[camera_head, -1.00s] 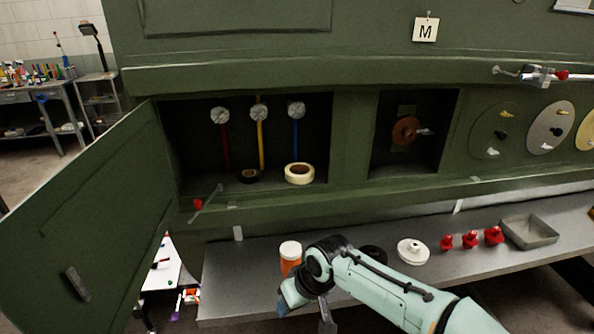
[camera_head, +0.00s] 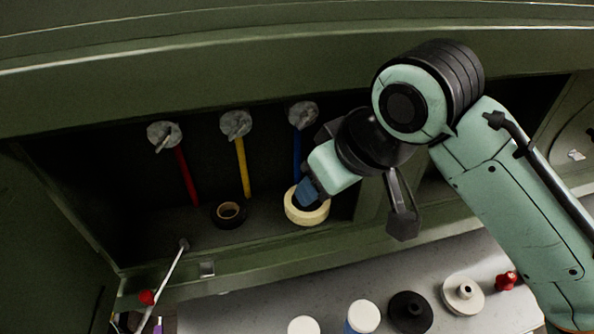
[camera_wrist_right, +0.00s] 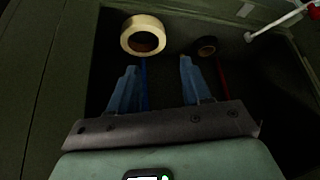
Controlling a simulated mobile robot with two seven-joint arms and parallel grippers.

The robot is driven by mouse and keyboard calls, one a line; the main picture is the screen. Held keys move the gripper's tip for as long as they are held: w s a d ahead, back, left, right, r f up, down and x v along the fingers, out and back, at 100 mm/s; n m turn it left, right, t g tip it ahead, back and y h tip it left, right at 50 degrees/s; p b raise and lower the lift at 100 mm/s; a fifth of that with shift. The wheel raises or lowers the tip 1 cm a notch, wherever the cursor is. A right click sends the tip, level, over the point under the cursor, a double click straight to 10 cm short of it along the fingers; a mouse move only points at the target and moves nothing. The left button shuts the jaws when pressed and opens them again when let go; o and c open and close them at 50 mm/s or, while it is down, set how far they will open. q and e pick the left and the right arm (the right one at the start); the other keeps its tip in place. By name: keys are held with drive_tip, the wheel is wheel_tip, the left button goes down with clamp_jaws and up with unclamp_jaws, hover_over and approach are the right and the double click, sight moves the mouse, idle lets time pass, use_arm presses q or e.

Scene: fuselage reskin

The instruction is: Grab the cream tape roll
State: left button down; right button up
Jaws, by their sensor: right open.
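The cream tape roll (camera_head: 308,217) lies flat on the floor of the open green bay, below the blue line. My right gripper (camera_head: 308,191) reaches in from the right, and its blue fingertip overlaps the roll's back edge and hole in the head view. Contact cannot be told. In the right wrist view the cream tape roll (camera_wrist_right: 129,42) is beyond the tips of my open right gripper (camera_wrist_right: 158,72), more in line with the left finger. Nothing is between the fingers but part of the blue line behind. My left gripper is not in view.
A black tape roll (camera_head: 228,216) lies left of the cream one. Gauges with red, yellow and blue lines stand at the bay's back. A rod with a red knob (camera_head: 147,297) is at the front left. White and black parts stand on the grey shelf (camera_head: 260,308) below.

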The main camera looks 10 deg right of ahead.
drive_tip(key=b, duration=0.2)
approach(294, 208)
drive_tip(key=x, duration=0.2)
drive_tip(key=shift+s+f, duration=0.1)
drive_tip(key=shift+f, duration=0.3)
drive_tip(key=shift+w+f, duration=0.4)
drive_tip(key=b+x, duration=0.1)
drive_tip(key=x, duration=0.4)
drive_tip(key=shift+w+a, duration=0.1)
drive_tip(key=shift+a, duration=0.05)
drive_tip(key=shift+c, duration=0.3)
clamp_jaws()
